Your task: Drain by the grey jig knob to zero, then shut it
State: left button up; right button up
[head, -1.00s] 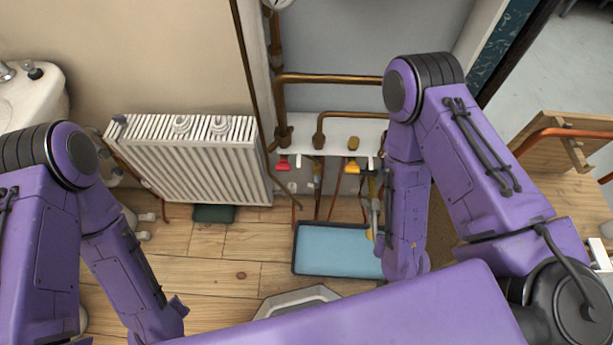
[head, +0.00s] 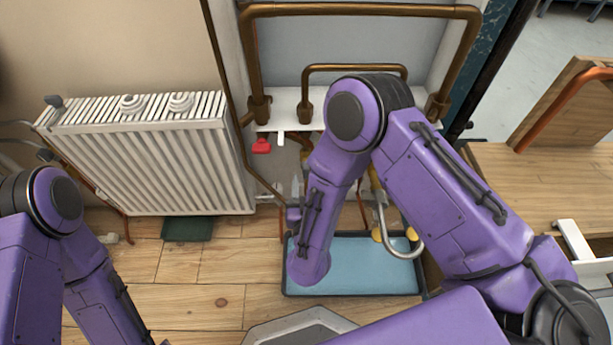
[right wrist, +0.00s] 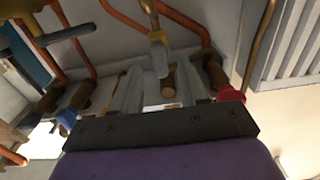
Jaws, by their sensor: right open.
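My right gripper (head: 296,188) shows in the head view mostly behind my right forearm, low in front of the pipework at the wall. In the right wrist view its two grey fingers (right wrist: 158,92) are apart. A pale grey fitting on a copper pipe (right wrist: 158,52) stands just beyond the gap between them; I cannot tell whether it is the jig knob. Nothing is seen gripped. The grey knob is not clearly visible in the head view, and no gauge shows there. My left gripper is outside the picture.
A red handle (head: 261,146) sits left of my right arm, and a blue handle (right wrist: 66,119) shows in the wrist view. A blue tray (head: 350,270) lies below. The radiator (head: 150,160) stands left, a wooden bench (head: 530,185) right. Open floor lies between radiator and tray.

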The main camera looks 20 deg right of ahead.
jog(key=shift+x, duration=1.3)
grip_shut()
jog(key=shift+m, duration=0.3)
jog(key=m+p, duration=0.1)
jog(key=m, duration=0.1)
jog(key=shift+r+m, duration=0.1)
jog(key=shift+m, duration=0.3)
jog(key=m+p, duration=0.1)
jog(key=m, duration=0.4)
jog(key=shift+s+d, duration=0.1)
jog(key=shift+d, duration=0.05)
jog(key=m, duration=0.3)
jog(key=m+p, duration=0.1)
jog(key=m, duration=0.1)
jog(key=shift+f, duration=0.25)
jog(key=shift+f+m, duration=0.1)
jog(key=shift+m, duration=2.1)
jog(key=shift+p, duration=0.3)
